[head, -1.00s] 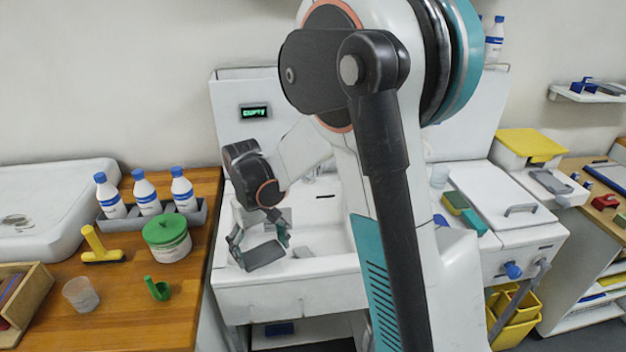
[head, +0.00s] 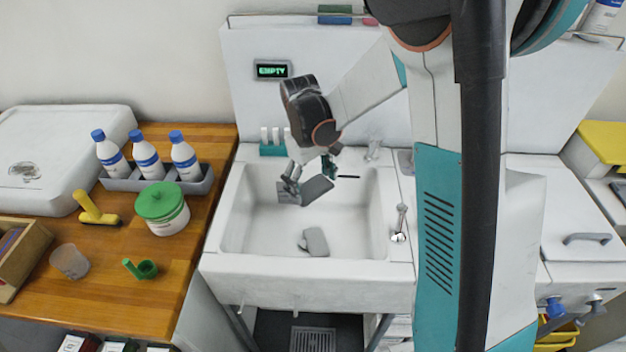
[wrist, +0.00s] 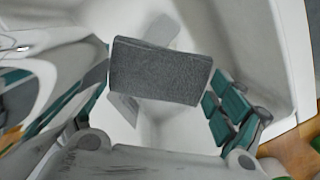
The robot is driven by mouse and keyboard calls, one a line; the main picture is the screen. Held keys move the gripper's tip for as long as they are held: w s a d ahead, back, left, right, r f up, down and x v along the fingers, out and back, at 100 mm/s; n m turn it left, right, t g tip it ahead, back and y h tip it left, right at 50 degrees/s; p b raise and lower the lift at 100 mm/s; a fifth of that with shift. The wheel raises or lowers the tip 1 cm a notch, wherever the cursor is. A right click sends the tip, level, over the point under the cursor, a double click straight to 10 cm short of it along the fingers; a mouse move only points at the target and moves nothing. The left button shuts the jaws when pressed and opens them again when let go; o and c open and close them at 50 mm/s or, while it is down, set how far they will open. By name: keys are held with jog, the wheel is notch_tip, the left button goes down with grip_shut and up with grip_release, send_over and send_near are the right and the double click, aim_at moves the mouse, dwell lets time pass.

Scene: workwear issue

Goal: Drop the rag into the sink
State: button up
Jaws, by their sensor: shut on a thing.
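The rag (head: 318,189) is a flat grey cloth held in my gripper (head: 307,180). In the head view it shows against the white sink (head: 228,215), over the back-middle part of the basin. In the wrist view the rag (wrist: 160,70) fills the space between the two teal-padded fingers of my gripper (wrist: 158,88), and the white basin lies behind it. My gripper is shut on the rag. I cannot tell the exact height of the rag above the basin floor.
A grey patch (head: 314,242) shows on the basin floor; I cannot tell whether it is an object or a shadow. A wooden counter (head: 205,235) with bottles (head: 146,158) and a green-lidded tub (head: 162,208) stands left of the sink. A display (head: 272,71) reads EMPTY.

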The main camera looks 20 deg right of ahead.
aim_at(311, 186)
jog(key=shift+f+b, duration=1)
jog(key=shift+f, duration=0.95)
jog(key=o, duration=0.8)
jog(key=r, duration=0.4)
jog(key=w+r, duration=0.1)
jog(key=r, duration=0.7)
jog(key=shift+w+a, duration=0.35)
jog(key=shift+a, duration=0.05)
